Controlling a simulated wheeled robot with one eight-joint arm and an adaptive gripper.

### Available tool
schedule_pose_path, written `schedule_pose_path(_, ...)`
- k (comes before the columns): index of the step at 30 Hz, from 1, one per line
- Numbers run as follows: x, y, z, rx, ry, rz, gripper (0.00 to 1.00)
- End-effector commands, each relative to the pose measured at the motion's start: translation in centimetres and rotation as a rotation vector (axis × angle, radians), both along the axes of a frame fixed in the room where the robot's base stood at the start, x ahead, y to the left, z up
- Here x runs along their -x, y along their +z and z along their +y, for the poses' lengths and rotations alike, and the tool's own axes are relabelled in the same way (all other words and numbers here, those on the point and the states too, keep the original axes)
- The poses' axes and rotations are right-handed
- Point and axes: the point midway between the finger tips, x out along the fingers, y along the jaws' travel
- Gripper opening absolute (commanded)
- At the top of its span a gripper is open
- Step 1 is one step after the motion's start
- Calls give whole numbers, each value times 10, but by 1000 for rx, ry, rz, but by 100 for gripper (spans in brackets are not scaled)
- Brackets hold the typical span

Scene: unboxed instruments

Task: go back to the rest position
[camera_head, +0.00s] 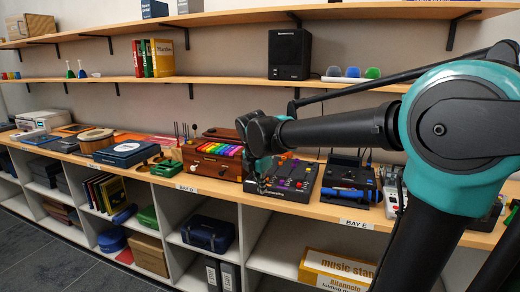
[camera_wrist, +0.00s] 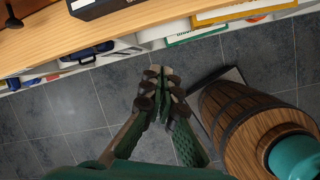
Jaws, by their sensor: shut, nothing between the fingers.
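My gripper (camera_head: 262,178) hangs from the end of my stretched-out arm, in front of the counter near the black tray of coloured parts. It points down. In the wrist view my gripper (camera_wrist: 160,80) has its fingers together with nothing between them, over the grey tiled floor (camera_wrist: 70,130). The counter edge (camera_wrist: 110,28) runs across the top of that view, apart from the fingers.
The wooden counter (camera_head: 295,207) holds a box with rainbow bars (camera_head: 215,150), a black tray (camera_head: 290,182), a blue case (camera_head: 127,153) and a blue cylinder (camera_head: 350,193). Filled cubbies lie below. Shelves with a black speaker (camera_head: 289,54) hang above. Open floor lies in front.

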Motion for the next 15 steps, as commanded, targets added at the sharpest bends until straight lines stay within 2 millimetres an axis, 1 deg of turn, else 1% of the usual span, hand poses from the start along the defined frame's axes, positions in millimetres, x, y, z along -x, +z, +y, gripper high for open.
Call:
schedule_pose_path(1,3,-7,-11,-26,-67,-6,0)
schedule_pose_path(5,16,-30,-39,-117,-293,-23,0)
schedule_pose_path(8,32,-55,-66,-211,-531,-41,0)
schedule_pose_path(9,40,-66,-79,-256,-644,-49,0)
schedule_pose_path(11,54,-83,-97,-325,-819,-62,0)
schedule_pose_path(12,64,-95,-108,-371,-935,-70,0)
schedule_pose_path(14,80,-111,-124,-440,-1111,-82,0)
schedule_pose_path(15,91,-122,-134,-486,-1228,-89,0)
